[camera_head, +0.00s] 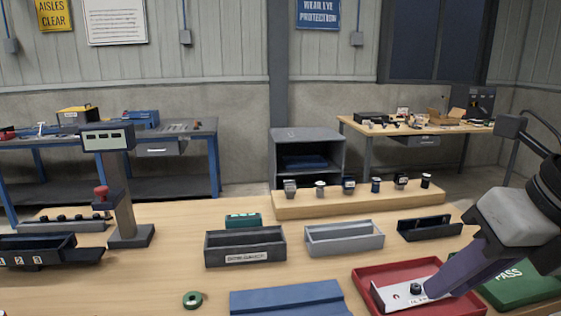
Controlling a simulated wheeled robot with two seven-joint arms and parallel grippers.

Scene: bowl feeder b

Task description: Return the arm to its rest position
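My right arm comes in from the right edge. Its gripper (436,290) points down and to the left, over the red tray (366,278). The fingers overlap in this view, so I cannot tell how far apart they are. A pale metal plate (388,298) with a dark nut-like part (416,288) lies in the red tray, just beside the fingertips. I cannot tell whether the fingers touch the plate. My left gripper is not in view.
A green tray marked PASS (525,290) lies right of the red tray, partly behind my arm. A dark bin (245,257), a grey bin (344,246) and a blue block (290,300) stand to the left. A wooden rack (350,206) with several small parts is behind.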

